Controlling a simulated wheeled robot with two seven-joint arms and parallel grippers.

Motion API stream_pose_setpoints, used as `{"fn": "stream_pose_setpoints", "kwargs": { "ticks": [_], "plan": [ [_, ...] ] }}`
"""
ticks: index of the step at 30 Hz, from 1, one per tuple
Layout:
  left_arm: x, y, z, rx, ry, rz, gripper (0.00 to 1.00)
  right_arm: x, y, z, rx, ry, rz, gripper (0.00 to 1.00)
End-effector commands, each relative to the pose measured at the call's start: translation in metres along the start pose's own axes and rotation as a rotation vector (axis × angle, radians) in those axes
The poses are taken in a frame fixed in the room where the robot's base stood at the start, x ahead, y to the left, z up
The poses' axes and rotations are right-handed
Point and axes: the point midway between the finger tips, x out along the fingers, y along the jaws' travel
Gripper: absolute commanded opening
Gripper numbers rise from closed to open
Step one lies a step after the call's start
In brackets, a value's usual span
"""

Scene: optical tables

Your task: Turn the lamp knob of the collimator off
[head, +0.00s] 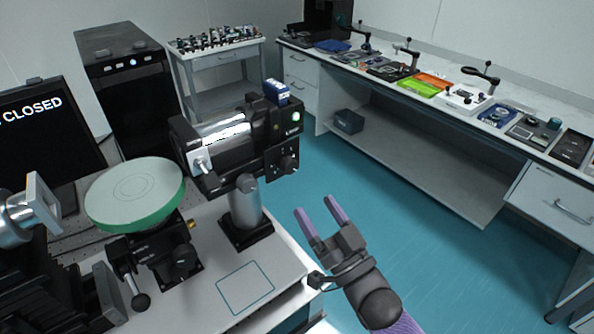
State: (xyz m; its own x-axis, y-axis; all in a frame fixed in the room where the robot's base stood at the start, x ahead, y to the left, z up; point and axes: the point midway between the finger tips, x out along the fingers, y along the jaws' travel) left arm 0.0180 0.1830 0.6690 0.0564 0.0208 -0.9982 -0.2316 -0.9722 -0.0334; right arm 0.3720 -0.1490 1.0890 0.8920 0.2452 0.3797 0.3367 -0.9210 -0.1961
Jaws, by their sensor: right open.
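The collimator (228,142), a black and silver barrel, stands on a grey post with a black base on the white table. Its black rear housing faces right and carries a small lit white spot (296,116). A dark round knob (287,164) sits low on this rear face; its turn position is too small to read. My right gripper (319,210) is open and empty, with two purple-tipped fingers pointing up and left. My left gripper is not in view.
A green-rimmed disc (136,192) on a black mount stands left of the collimator. A blue-outlined square (245,287) marks bare table in front of the post. A monitor (45,140) stands at left. Blue floor (400,220) is clear between this table and the long bench (420,165).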

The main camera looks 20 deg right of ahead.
Motion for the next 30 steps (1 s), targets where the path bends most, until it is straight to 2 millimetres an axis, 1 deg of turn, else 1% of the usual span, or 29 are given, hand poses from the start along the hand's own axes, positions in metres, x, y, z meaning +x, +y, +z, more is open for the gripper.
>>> {"fn": "stream_pose_setpoints", "kwargs": {
  "ticks": [1, 3, 6, 9, 13, 21, 22, 23, 24, 29, 30],
  "plan": [
    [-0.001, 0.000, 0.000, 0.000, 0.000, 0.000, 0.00, 0.013, -0.001, -0.002, -0.001, 0.005, -0.001, 0.79],
    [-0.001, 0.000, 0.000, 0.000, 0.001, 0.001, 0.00, 0.031, 0.000, -0.001, -0.001, 0.004, -0.001, 0.79],
    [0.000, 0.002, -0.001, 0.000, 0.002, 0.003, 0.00, 0.054, 0.000, 0.000, 0.000, 0.002, 0.000, 0.79],
    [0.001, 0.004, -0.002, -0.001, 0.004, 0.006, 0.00, 0.070, 0.000, 0.001, 0.000, -0.001, 0.000, 0.79],
    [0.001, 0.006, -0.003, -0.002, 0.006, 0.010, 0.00, 0.081, 0.000, 0.001, -0.001, -0.002, 0.001, 0.79],
    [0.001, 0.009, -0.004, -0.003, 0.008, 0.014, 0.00, 0.083, 0.000, 0.001, -0.001, -0.004, 0.002, 0.79],
    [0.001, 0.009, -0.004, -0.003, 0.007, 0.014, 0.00, 0.083, 0.000, 0.001, -0.001, -0.004, 0.002, 0.74],
    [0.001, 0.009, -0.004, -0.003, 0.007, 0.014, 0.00, 0.083, 0.000, 0.001, -0.001, -0.004, 0.002, 0.68],
    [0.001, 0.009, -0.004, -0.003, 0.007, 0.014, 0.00, 0.083, 0.000, 0.001, -0.001, -0.004, 0.002, 0.59],
    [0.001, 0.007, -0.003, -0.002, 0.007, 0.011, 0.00, 0.082, 0.000, 0.001, -0.001, -0.004, 0.002, 0.26],
    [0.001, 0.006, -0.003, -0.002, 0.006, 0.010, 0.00, 0.082, 0.000, 0.001, -0.001, -0.004, 0.002, 0.17]
  ]
}}
